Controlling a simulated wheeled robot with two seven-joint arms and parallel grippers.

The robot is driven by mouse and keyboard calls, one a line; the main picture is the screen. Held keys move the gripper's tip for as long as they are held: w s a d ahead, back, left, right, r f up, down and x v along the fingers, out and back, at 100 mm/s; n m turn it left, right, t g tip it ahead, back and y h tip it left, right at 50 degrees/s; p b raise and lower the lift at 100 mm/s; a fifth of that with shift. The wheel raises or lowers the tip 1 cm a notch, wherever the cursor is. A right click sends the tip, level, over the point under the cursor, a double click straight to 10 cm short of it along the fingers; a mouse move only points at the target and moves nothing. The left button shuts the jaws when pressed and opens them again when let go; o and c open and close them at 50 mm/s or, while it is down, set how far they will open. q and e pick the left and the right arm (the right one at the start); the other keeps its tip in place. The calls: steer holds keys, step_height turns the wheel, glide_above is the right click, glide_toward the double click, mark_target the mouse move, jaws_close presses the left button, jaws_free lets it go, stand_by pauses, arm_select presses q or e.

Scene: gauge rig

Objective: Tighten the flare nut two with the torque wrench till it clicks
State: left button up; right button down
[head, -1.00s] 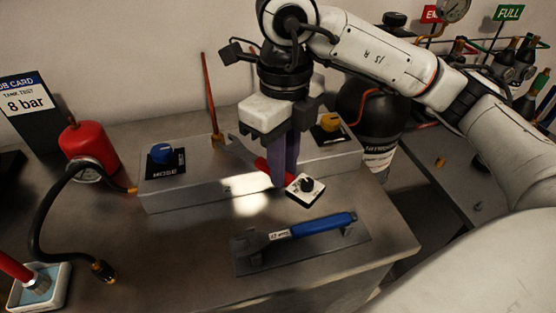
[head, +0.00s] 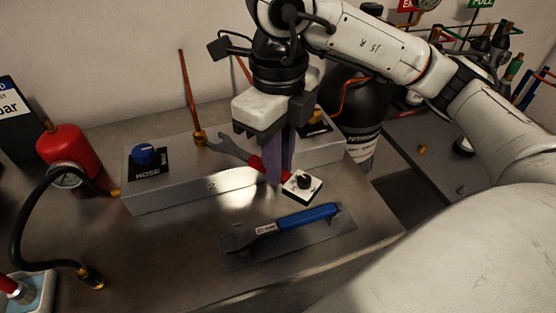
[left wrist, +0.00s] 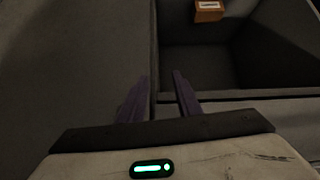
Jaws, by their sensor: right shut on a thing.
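My right gripper (head: 279,178) is shut on a red-handled wrench (head: 256,165) above the bench. The wrench's grey open-ended head points left, close to a brass nut (head: 200,138) at the foot of an upright red-orange tube on the grey block (head: 185,192). I cannot tell whether the jaw touches the nut. A mark like a "2" shows on the block's front face. Another tube shows partly behind my right gripper, its lower end hidden. In the left wrist view, my left gripper (left wrist: 160,92) is open and empty; the head view does not show it.
A blue-handled wrench (head: 300,219) lies on a grey mat (head: 240,260) in front. A white square with a black knob (head: 303,184) is by the right fingers. A blue knob (head: 144,154), red tank (head: 68,150) and black hose stand left. A dark cylinder (head: 355,110) stands behind.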

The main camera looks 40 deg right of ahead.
steer(key=shift+r+p, duration=1.3)
steer(key=shift+r, duration=0.6)
